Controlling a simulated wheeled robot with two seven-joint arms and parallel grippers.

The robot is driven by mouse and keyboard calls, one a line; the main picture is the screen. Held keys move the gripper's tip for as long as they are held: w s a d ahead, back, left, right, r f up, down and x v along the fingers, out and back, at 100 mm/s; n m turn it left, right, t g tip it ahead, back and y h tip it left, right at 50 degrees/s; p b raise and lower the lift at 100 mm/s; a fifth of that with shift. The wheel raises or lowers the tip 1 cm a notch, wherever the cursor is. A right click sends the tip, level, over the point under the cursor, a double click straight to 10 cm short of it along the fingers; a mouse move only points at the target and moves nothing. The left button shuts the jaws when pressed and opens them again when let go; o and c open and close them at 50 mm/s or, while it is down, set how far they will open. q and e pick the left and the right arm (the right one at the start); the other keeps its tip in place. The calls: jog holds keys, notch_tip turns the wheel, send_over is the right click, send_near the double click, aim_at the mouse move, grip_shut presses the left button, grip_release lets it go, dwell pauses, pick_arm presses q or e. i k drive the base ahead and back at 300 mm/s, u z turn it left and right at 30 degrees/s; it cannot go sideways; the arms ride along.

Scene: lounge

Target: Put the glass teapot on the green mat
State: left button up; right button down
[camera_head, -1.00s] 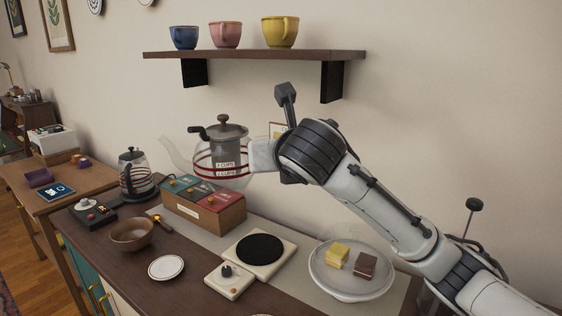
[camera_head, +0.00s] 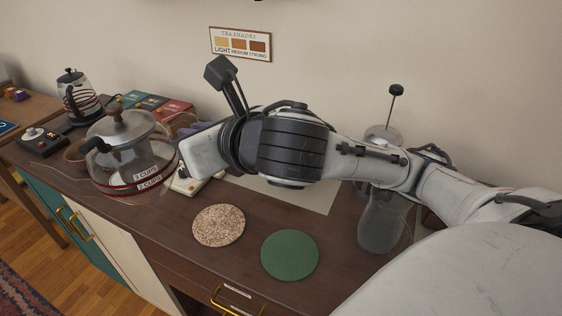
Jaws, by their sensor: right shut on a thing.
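The glass teapot (camera_head: 150,160) has a grey lid with a dark knob and red bands marked in cups. It is held up over the left front part of the counter. My right gripper (camera_head: 183,170) is shut on it at its right side; the fingertips are largely hidden by the wrist and the pot. The round green mat (camera_head: 290,256) lies bare on the counter near its front edge, to the right of and below the teapot. My left gripper is not in view.
A speckled cork-like mat (camera_head: 218,226) lies just left of the green mat. A clear glass vessel (camera_head: 383,222) stands right of the green mat, under my arm. A kettle (camera_head: 75,95) and a tea box (camera_head: 165,108) stand at the back left.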

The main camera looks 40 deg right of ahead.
aim_at(286, 251)
jog(key=u, duration=0.6)
jog(key=k, duration=1.25)
